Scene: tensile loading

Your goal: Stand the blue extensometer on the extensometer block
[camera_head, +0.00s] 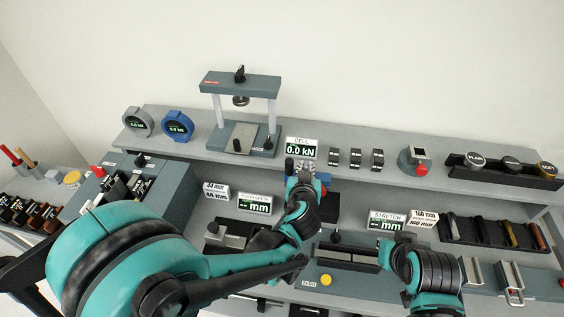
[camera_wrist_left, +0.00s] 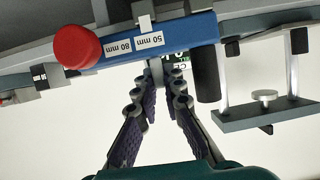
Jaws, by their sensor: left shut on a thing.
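The blue extensometer (camera_wrist_left: 165,40), a blue bar with a red knob and a "50 mm / 80 mm" label, spans the top of the left wrist view. My left gripper (camera_wrist_left: 160,75) is shut on it near the bar's middle. In the head view, my left gripper (camera_head: 299,168) is in front of the back shelf, below the "CELL 0.0 kN" display, and the extensometer (camera_head: 324,178) shows only in part beside it. I cannot tell which block is the extensometer block. My right gripper (camera_head: 388,256) is by a dark grey fixture; its fingers are not clear.
A press frame (camera_head: 273,103) and two round gauges stand on the back shelf (camera_head: 310,172). A display (camera_head: 255,204) and a "STRETCH" display (camera_head: 388,220) stand on the lower bench. A rack of specimens (camera_head: 490,233) is at right; a yellow button (camera_head: 326,280) is in front.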

